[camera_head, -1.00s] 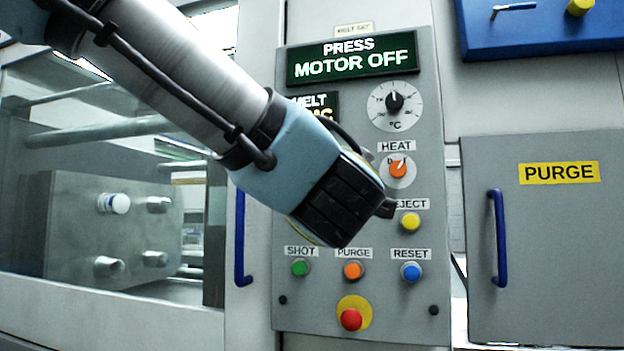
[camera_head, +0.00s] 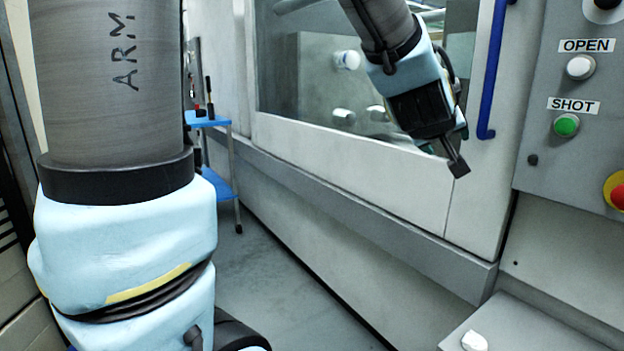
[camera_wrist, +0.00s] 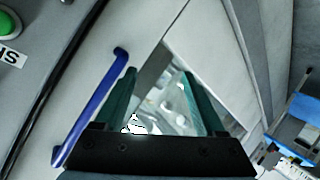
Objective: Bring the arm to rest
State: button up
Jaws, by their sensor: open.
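My gripper (camera_head: 455,150) hangs at the upper right of the head view, pointing down and to the right. It is in front of the machine's grey front, just left of the blue door handle (camera_head: 493,75). In the wrist view, the two dark green fingers of my gripper (camera_wrist: 158,92) stand apart with nothing between them. The blue handle (camera_wrist: 92,112) is left of the fingers there. I cannot tell how far the gripper is from the machine.
The control panel (camera_head: 545,165) stands at the right with a white OPEN button (camera_head: 580,66), a green SHOT button (camera_head: 566,125) and a red button (camera_head: 617,196). A blue cart (camera_head: 222,188) stands at the back left. The floor (camera_head: 275,275) between is clear.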

jog(key=w+a+f+g+y, duration=0.2)
jog(key=a+f+g+y, duration=0.2)
jog(key=a+f, duration=0.95)
jog(key=s+a+f+g+y, duration=0.2)
jog(key=s+a+f+g, duration=0.15)
jog(key=a, duration=0.55)
jog(key=s+a+f+g+y, duration=0.2)
jog(key=s+a+f, duration=0.25)
jog(key=a, duration=0.55)
notch_tip(320, 180, up, 13)
jog(key=p, duration=1.2)
jog(key=shift+s+a+p, duration=0.15)
jog(key=shift+s+p, duration=0.15)
jog(key=shift+s, duration=0.1)
jog(key=shift+f, duration=0.15)
